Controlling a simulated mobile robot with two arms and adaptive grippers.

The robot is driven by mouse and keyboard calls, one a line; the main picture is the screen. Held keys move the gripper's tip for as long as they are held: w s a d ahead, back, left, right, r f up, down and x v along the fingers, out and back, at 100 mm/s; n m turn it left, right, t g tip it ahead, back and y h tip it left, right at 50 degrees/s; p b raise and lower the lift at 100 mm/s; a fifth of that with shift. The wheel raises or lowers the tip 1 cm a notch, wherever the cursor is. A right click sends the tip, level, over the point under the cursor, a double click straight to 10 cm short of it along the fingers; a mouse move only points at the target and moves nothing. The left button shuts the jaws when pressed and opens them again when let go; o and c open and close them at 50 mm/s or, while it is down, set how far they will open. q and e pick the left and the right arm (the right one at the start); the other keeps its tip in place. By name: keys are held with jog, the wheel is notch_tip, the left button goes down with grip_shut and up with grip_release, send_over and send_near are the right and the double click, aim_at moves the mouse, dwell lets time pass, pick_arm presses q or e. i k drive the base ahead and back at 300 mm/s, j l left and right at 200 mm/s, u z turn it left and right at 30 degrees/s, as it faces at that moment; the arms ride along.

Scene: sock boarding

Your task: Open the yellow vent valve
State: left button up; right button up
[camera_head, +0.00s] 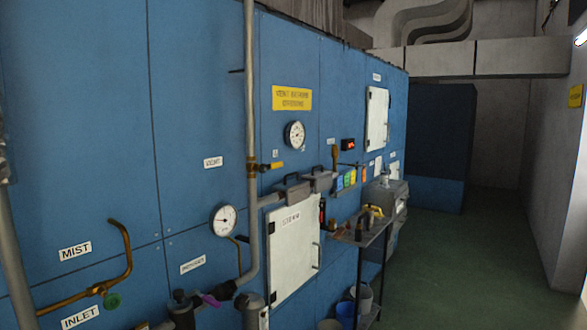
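A small valve with a yellow lever (276,165) sits on the grey vertical pipe (251,110), right of the VENT label (213,162). The lever looks roughly horizontal and points right, away from the pipe. It is small here, and I cannot tell its exact state. A yellow warning sign (292,98) is above it. Neither of my grippers can be made out in this view.
Below the valve are grey box-shaped parts (297,188) and the white STEAM door (293,250). Gauges (223,220) and brass piping (125,260) stick out from the blue wall. A cart (362,235) stands at right. Green floor (455,265) is clear beyond it.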

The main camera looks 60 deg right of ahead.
aim_at(262, 169)
jog(key=z, duration=1.75)
